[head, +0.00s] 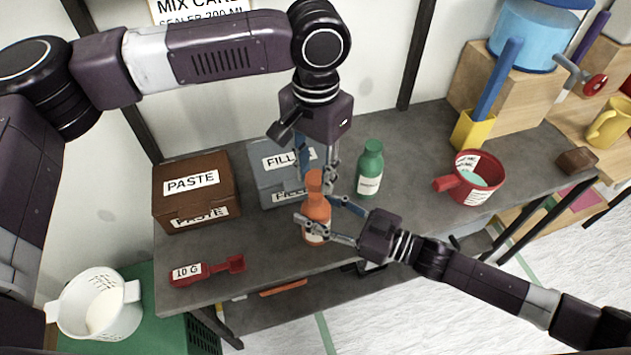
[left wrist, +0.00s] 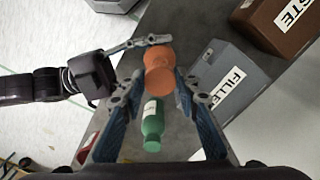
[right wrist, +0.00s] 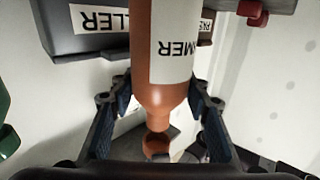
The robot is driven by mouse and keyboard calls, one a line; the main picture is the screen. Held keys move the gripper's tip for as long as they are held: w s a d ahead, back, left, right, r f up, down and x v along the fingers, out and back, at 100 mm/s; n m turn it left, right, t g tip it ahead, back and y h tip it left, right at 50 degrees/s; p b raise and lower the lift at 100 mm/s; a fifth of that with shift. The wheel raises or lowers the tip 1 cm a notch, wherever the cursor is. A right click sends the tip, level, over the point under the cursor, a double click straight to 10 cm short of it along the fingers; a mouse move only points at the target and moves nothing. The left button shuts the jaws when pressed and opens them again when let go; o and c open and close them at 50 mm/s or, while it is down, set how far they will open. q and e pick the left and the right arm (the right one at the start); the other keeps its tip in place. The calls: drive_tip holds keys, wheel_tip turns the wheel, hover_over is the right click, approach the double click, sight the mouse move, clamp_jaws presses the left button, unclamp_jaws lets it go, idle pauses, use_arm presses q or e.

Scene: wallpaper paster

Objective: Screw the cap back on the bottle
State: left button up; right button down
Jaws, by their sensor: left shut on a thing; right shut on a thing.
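The orange bottle (head: 317,212) stands upright, with its neck end up, in front of the grey filler box. My right gripper (head: 319,222) is shut around its body from the right; the labelled body also fills the right wrist view (right wrist: 165,60). My left gripper (head: 316,172) points down from above and is shut on the orange cap (head: 314,181) at the bottle's top. In the right wrist view a small orange piece, likely the cap (right wrist: 157,144), shows beyond the neck. I cannot tell whether it is seated. In the left wrist view orange (left wrist: 160,72) shows between my fingers.
A green bottle (head: 370,170) stands close on the right. A grey filler box (head: 270,185) and a brown paste box (head: 190,210) are behind and left. A red scoop (head: 207,271) lies at the front left. A red pot (head: 470,180) is farther right.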

sight(316, 207)
use_arm(q)
drive_tip(key=shift+f, duration=0.8)
drive_tip(key=shift+f, duration=0.9)
drive_tip(key=shift+f, duration=0.6)
